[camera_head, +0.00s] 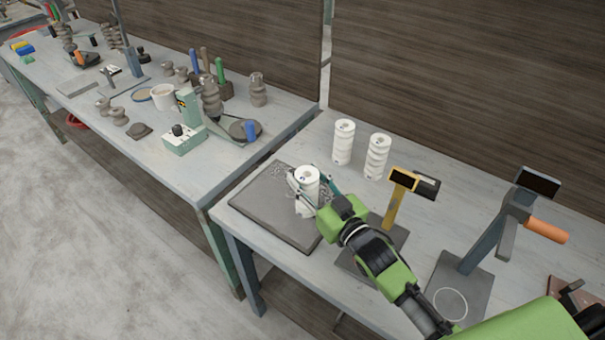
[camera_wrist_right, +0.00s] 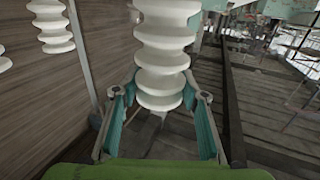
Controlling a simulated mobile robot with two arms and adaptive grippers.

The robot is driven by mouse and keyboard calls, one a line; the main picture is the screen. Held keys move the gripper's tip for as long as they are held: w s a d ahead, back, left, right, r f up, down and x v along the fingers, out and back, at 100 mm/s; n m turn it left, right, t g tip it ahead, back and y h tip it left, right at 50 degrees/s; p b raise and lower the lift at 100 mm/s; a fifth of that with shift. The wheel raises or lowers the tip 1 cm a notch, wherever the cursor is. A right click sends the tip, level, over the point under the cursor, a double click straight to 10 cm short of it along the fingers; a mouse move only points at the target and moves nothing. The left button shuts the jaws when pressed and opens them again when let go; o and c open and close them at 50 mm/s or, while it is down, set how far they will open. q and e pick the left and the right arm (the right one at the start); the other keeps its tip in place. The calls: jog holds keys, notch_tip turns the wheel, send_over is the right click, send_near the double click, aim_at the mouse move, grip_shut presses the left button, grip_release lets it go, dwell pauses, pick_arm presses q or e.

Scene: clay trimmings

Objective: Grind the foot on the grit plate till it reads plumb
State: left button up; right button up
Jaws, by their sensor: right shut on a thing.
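My right gripper (camera_head: 317,193) is shut on a white ribbed insulator (camera_head: 307,177), which stands about upright over the dark grit plate (camera_head: 262,217). In the right wrist view the ribbed insulator (camera_wrist_right: 163,60) sits between the two teal-padded fingers (camera_wrist_right: 160,118). Its foot is partly hidden by the fingers, so I cannot tell whether it touches the plate. Light grey trimmings lie on the plate beside it. A yellow post with a small display (camera_head: 403,179) stands right of the plate; its reading is not legible. My left gripper is not in view.
Two more white insulators (camera_head: 343,142) (camera_head: 377,157) stand behind the plate. A blue-grey stand with an orange handle (camera_head: 545,230) is at the right. A second bench (camera_head: 150,165) at the left holds many brown insulators and tools.

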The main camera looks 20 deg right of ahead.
notch_tip(320, 180, up, 5)
jog(key=p, duration=0.5)
jog(key=shift+w+r, duration=0.1)
jog(key=shift+r, duration=0.05)
dwell(0.6)
